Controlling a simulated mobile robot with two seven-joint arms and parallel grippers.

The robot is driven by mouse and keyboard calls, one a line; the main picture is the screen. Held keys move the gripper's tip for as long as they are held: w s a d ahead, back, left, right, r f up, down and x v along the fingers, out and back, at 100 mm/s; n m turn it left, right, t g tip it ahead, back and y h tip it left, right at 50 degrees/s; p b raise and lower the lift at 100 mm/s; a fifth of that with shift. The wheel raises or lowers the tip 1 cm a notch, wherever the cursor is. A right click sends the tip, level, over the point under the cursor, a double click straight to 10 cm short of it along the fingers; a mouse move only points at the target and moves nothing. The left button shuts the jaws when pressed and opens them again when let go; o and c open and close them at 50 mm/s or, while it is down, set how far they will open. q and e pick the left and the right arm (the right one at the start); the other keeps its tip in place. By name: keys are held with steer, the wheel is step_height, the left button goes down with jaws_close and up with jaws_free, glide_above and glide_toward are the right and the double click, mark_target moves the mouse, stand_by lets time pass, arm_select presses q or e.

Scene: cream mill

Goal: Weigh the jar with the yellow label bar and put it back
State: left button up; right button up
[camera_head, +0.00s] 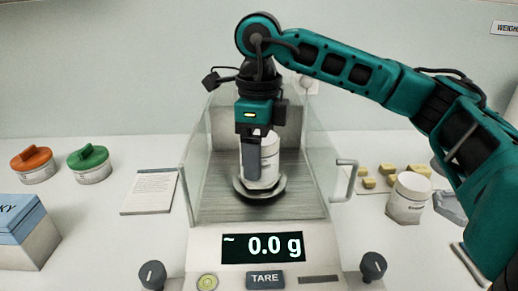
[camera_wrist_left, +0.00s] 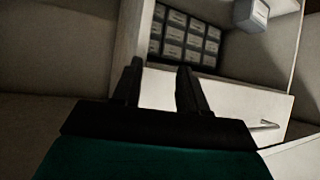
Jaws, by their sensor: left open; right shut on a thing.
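A white jar (camera_head: 268,160) is inside the glass draft shield of the balance (camera_head: 223,262), on or just above the round weighing pan (camera_head: 259,192). I cannot tell whether it touches the pan, and its label bar is hidden. My right gripper (camera_head: 252,165) comes from above and is shut on this jar, which is upright. The display (camera_head: 262,247) reads "~ 0.0 g". In the left wrist view, my left gripper (camera_wrist_left: 158,78) has its two fingers apart with nothing between them. My left gripper is not in the head view.
Orange-lidded (camera_head: 32,165) and green-lidded (camera_head: 90,164) tubs and a paper card (camera_head: 150,191) lie left of the balance. A white container (camera_head: 408,198) and several yellow blocks (camera_head: 388,170) are right. A blue-topped box (camera_head: 24,225) stands front left. The left wrist view shows an open drawer (camera_wrist_left: 215,80).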

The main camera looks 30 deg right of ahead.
arm_select(q)
steer(key=shift+s+f, duration=0.1)
steer(key=shift+f, duration=0.15)
arm_select(e)
steer(key=shift+f, duration=0.15)
steer(key=shift+f, duration=0.1)
arm_select(q)
steer(key=shift+a+f, duration=0.1)
steer(key=shift+f, duration=0.05)
arm_select(e)
steer(key=o, duration=1)
arm_select(q)
steer(key=r+p, duration=0.1)
steer(key=a+r+p, duration=0.1)
steer(key=p, duration=0.1)
steer(key=shift+s+a+y, duration=0.15)
steer(key=shift+s+y, duration=0.15)
steer(key=shift+s, duration=0.1)
arm_select(e)
step_height(320, 180, up, 13)
